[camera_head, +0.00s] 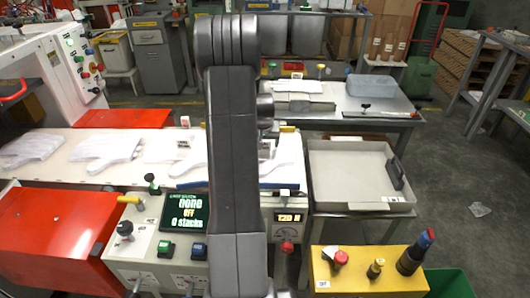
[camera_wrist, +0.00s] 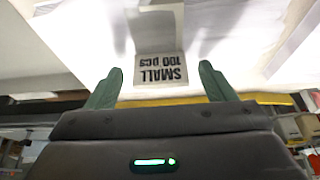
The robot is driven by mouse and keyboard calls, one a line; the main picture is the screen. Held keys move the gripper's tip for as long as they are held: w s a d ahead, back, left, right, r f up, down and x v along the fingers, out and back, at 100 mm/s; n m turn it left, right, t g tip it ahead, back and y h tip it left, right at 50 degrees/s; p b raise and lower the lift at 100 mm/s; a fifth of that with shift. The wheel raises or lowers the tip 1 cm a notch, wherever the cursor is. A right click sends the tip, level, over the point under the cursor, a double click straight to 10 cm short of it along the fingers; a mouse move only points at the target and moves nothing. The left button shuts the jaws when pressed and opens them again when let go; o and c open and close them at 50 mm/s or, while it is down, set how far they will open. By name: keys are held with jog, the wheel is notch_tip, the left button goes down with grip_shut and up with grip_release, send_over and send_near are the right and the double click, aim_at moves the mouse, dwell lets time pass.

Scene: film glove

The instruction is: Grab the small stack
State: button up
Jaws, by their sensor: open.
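A white stack (camera_wrist: 225,35) carries a label reading "SMALL 100 pcs" (camera_wrist: 160,70), upside down in the wrist view. My gripper (camera_wrist: 160,80) is open, with one green finger on each side of the label in that view. The fingers look close to the stack; I cannot tell whether they touch it. In the head view my arm covers much of this spot, and only part of the gripper (camera_head: 268,140) shows beside it, over the right end of the white table.
White glove-shaped pieces (camera_head: 105,152) lie along the white table (camera_head: 75,175). A shallow grey tray (camera_head: 345,175) with a dark handle stands to the right. A control panel (camera_head: 182,212) reading "0 stacks" and a yellow button box (camera_head: 360,280) are in front.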

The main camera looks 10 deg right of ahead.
jog(key=shift+w+f, duration=0.15)
jog(key=shift+f, duration=0.25)
jog(key=c, duration=1.1)
